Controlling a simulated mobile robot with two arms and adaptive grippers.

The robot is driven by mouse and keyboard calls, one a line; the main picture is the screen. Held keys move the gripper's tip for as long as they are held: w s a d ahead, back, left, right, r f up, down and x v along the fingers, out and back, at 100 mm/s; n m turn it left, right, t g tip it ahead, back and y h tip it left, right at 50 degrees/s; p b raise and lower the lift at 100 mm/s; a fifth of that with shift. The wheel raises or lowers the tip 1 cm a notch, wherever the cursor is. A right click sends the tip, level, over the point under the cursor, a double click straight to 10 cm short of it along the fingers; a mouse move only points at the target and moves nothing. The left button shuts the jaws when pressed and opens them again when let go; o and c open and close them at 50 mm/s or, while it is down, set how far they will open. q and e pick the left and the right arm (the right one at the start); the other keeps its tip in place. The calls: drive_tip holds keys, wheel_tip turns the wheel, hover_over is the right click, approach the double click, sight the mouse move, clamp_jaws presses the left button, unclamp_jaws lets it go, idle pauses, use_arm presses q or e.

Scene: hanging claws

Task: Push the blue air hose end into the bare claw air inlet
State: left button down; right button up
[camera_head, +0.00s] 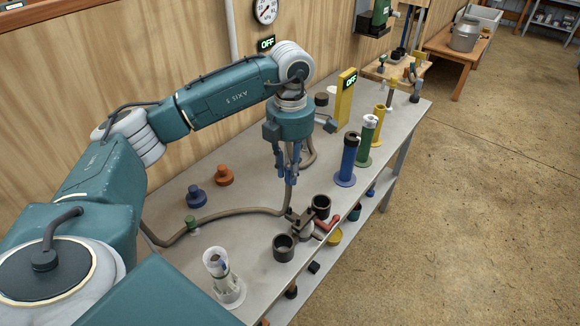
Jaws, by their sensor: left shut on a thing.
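My left gripper (287,181) points down over the bench, its fingers closed around a slim piece that they mostly hide. I take this piece for the hose end; no blue shows on it clearly. Just below the fingertips, a dark claw (303,227) with several cups lies on the bench. A thin grey upright part runs from the fingers down to the claw's left side; I cannot tell whether it touches or is seated. The air inlet cannot be made out. My right gripper is not in view.
A clear-and-white cylinder (223,278) stands at the near edge. Blue (347,165), green (366,142) and yellow (378,127) cylinders stand along the right edge. Blue (195,198) and orange (223,177) knobbed pieces sit left. A yellow post (345,98) reading OFF stands behind.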

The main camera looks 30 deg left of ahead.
use_arm(q)
wheel_tip(320, 180, down, 8)
drive_tip(key=b, duration=0.5)
drive_tip(key=shift+f+b, duration=0.6)
idle(0.6)
drive_tip(key=shift+f, duration=0.1)
drive_tip(key=shift+f+b, duration=1.35)
drive_tip(key=shift+f, duration=0.2)
drive_tip(key=c, duration=1.4)
unclamp_jaws()
